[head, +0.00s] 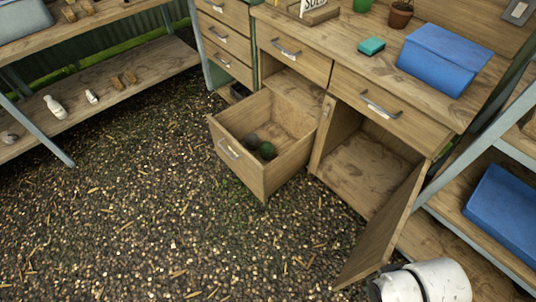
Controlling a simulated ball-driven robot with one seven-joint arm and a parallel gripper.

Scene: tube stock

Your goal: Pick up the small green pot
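A small green pot (362,5) stands at the back of the wooden workbench top (340,42), cut off by the upper edge of the head view. Only its lower part shows. A brown pot (400,14) with a plant stands to its right. My gripper is not in view; only a white rounded part that looks like my own arm shows at the bottom right.
A drawer (240,165) is pulled out, holding a dark green round thing (267,150) and a grey one (252,141). A cabinet door (384,232) hangs open. A blue box (444,58) and teal block (371,46) lie on the bench. Gravel floor (130,210) is clear at left.

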